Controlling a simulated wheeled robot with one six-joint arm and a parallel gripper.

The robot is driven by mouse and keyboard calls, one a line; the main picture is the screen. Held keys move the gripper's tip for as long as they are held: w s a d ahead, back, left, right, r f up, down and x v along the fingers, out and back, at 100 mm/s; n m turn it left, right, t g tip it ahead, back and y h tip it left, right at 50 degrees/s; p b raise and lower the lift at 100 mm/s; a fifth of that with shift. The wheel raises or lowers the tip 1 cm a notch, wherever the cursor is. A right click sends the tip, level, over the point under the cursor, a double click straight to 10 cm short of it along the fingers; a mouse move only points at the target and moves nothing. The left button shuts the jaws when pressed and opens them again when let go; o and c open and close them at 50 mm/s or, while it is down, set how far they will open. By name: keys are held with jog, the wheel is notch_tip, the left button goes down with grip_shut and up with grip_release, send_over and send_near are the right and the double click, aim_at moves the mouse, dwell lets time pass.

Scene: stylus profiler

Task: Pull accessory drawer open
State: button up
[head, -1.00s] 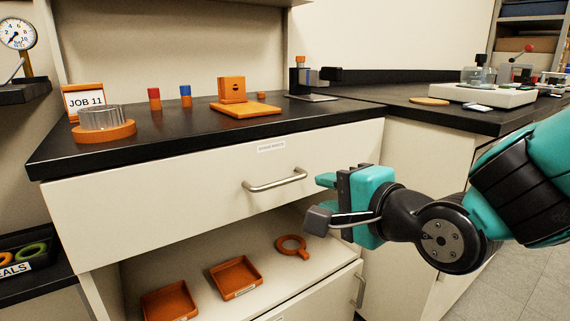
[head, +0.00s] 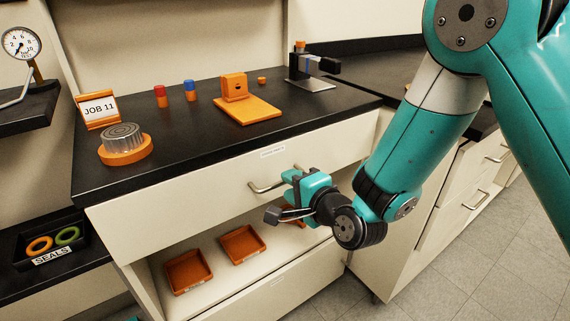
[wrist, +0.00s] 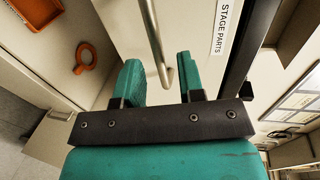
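The upper drawer front (head: 200,200) is cream and appears shut under the black worktop. Its silver bar handle (head: 262,188) also shows in the wrist view (wrist: 154,45). A label beside the handle reads STAGE PARTS (wrist: 221,28); in the head view it is too small to read. My gripper (head: 293,187) is at the right end of this handle. In the wrist view its two teal fingers (wrist: 160,82) are apart, with the handle's end between them and a gap visible on both sides. A lower front (head: 290,290) carries a label too small to read.
Floor (head: 440,270) is free at right.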

jog(key=shift+p+x, duration=0.7)
jog(key=shift+x, duration=0.8)
grip_shut()
jog(key=shift+s, duration=0.1)
